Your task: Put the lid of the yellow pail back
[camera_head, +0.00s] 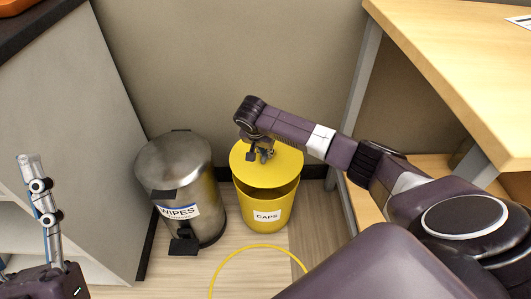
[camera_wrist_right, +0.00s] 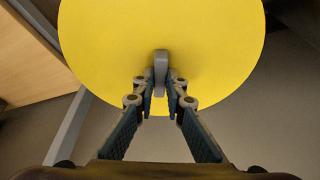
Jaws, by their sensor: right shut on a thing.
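The yellow pail (camera_head: 247,206) stands on the floor with a white CAPS label on its front. Its round yellow lid (camera_head: 252,178) is over the pail's mouth, and a dark gap shows between lid and front rim. The lid fills the upper part of the right wrist view (camera_wrist_right: 105,50). My right gripper (camera_head: 260,155) is shut on the lid's grey handle (camera_wrist_right: 161,62), with a finger on each side of it. The pail is hidden behind the lid in the wrist view. My left gripper (camera_head: 41,190) is at the left edge, away from the pail; its jaw opening is unclear.
A metal pedal bin (camera_head: 175,165) labelled WIPES stands just left of the pail. A grey cabinet (camera_head: 75,120) is at the left and a wooden table (camera_head: 470,60) at the right. A yellow curved line (camera_head: 250,247) lies on the floor in front. The wall is close behind.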

